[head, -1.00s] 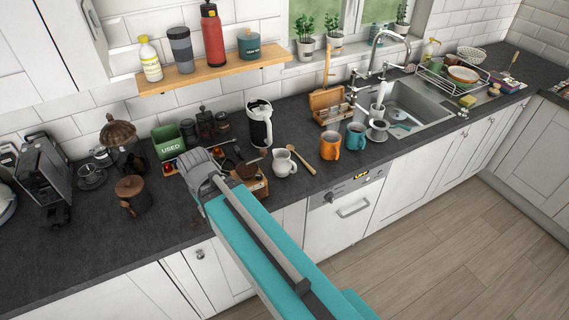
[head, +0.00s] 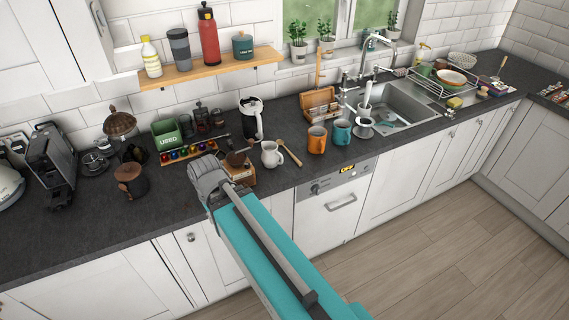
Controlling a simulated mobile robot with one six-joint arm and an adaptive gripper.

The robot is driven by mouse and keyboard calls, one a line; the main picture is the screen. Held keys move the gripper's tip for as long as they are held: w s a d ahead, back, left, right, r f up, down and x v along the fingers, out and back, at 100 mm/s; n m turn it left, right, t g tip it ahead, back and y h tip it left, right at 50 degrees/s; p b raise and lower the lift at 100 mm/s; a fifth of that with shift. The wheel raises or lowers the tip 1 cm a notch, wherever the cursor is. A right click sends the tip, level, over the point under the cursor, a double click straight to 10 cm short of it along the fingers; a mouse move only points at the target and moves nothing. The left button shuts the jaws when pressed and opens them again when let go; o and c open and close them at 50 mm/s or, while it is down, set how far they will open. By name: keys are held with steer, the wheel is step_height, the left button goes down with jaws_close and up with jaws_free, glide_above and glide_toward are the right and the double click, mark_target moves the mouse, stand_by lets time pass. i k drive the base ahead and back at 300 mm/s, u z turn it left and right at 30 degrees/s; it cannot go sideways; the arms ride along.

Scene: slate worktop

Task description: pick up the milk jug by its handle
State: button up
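The milk jug (head: 270,155) is a small white jug standing upright on the slate worktop near its front edge. Its handle (head: 290,155) shows on the right side. My gripper (head: 207,178) is grey, at the end of my teal arm, to the left of the jug and apart from it. I see the gripper from behind and above, so its fingertips are hidden and I cannot tell whether it is open. Nothing shows held in it.
A wooden coffee grinder (head: 239,172) stands between my gripper and the jug. A wooden spoon (head: 289,153) lies right of the jug, with orange (head: 317,140) and teal (head: 342,132) mugs beyond. A black-and-white kettle (head: 251,119) stands behind. Coloured capsules (head: 188,153) lie left.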

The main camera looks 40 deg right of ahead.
mark_target(270, 155)
steer(key=k, duration=1.15)
steer(key=z, duration=1.4)
steer(key=i, duration=1)
steer(key=u, duration=0.05)
